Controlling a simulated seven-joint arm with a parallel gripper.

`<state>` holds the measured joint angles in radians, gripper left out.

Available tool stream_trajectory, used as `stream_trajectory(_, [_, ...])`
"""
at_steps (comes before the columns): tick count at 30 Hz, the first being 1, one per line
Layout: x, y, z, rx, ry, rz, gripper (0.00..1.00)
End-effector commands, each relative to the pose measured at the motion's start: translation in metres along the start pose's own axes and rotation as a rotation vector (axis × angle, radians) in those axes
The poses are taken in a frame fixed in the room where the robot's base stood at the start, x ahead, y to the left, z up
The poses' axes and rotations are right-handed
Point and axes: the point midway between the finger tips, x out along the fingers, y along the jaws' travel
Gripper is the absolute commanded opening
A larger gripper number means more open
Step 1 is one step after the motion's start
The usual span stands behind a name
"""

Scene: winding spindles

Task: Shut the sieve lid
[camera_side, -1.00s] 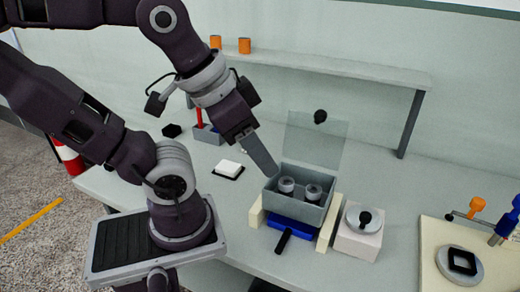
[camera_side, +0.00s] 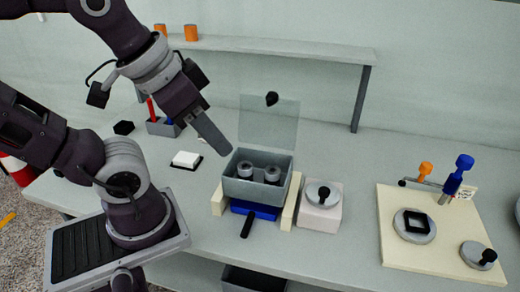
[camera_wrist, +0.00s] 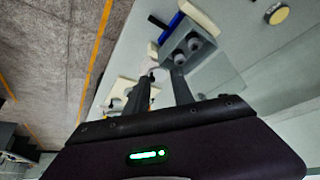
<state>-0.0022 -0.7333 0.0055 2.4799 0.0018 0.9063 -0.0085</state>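The sieve is a grey open-topped box (camera_side: 258,190) with two grey round pieces inside. Its lid (camera_side: 268,122) is a translucent panel standing upright at the back edge, with a black knob (camera_side: 271,99) near its top. The box is open. In the wrist view the box (camera_wrist: 174,50) is near the top middle and the translucent lid (camera_wrist: 215,72) lies to its right. My gripper (camera_side: 226,151) points down just left of the box's upper left corner, apart from the lid. In the wrist view its two fingers (camera_wrist: 162,78) look spread, with nothing between them.
A blue part (camera_side: 254,211) with a black handle sits at the box's front, between cream blocks (camera_side: 288,202). A white block with a round knobbed top (camera_side: 322,197) stands right. A cream board (camera_side: 385,255) with fixtures is farther right. A shelf (camera_side: 270,49) runs behind.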

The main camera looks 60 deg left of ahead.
Motion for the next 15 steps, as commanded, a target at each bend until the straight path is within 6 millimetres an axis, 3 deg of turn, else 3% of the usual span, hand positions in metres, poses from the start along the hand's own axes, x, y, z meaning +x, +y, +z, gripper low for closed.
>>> stream_trajectory(1, [-0.003,-0.005,-0.018,-0.039,-0.009,-0.004,0.17])
stream_trajectory(2, [-0.005,-0.010,-0.034,-0.078,-0.019,-0.010,0.11])
stream_trajectory(4, [-0.007,-0.031,-0.085,-0.202,-0.045,-0.038,0.00])
stream_trajectory(6, [0.000,-0.063,-0.137,-0.345,-0.073,-0.088,0.00])
stream_trajectory(9, [0.019,-0.114,-0.194,-0.520,-0.100,-0.182,0.00])
stream_trajectory(12, [0.038,-0.154,-0.227,-0.635,-0.114,-0.268,0.00])
stream_trajectory(15, [0.049,-0.174,-0.242,-0.691,-0.117,-0.317,0.00])
